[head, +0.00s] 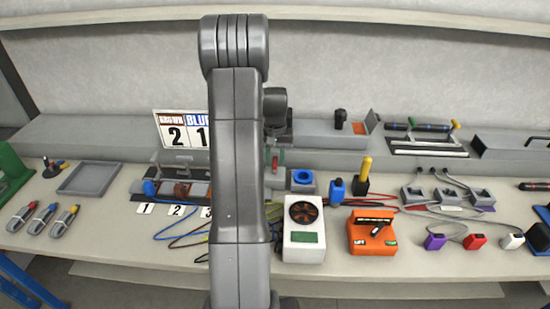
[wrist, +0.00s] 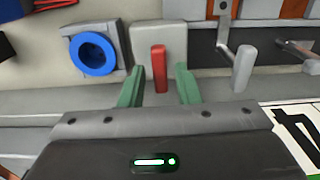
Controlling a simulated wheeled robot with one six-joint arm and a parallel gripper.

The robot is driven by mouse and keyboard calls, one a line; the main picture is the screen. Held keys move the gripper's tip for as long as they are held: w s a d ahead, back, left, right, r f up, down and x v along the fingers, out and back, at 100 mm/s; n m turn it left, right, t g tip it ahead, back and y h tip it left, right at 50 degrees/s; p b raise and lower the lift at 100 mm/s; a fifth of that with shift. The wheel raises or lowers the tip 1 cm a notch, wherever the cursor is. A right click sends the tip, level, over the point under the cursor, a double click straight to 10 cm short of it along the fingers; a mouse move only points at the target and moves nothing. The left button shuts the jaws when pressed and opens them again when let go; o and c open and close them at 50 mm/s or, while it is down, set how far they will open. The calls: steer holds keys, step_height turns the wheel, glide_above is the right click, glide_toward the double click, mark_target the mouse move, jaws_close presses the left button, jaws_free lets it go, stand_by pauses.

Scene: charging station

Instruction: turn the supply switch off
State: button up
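A red lever (wrist: 158,70) stands upright on a pale grey plate (wrist: 175,42) in the wrist view. It is the only red switch-like handle there, and I take it for the supply switch; no label on it is readable. My gripper (wrist: 158,67) is open. One green finger shows on each side of the lever, with a gap on both sides, and neither visibly touches it. In the head view my arm hides most of the gripper and the plate; a small red part of the lever (head: 275,159) shows beside the arm.
A blue ring socket (wrist: 93,54) sits left of the lever in the wrist view. Grey handles (wrist: 243,68) stand at the right. In the head view, a white meter (head: 303,243) and an orange device (head: 373,232) stand at the front of the bench, near loose cables.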

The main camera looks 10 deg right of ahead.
mark_target(275, 161)
steer(key=shift+o, duration=0.3)
step_height(275, 161, up, 14)
steer(key=b, duration=0.1)
stand_by(0.3)
steer(key=shift+f, duration=0.2)
step_height(275, 161, down, 14)
steer(key=shift+r+p, duration=0.1)
steer(key=shift+p, duration=0.4)
steer(key=shift+r, duration=0.15)
stand_by(0.3)
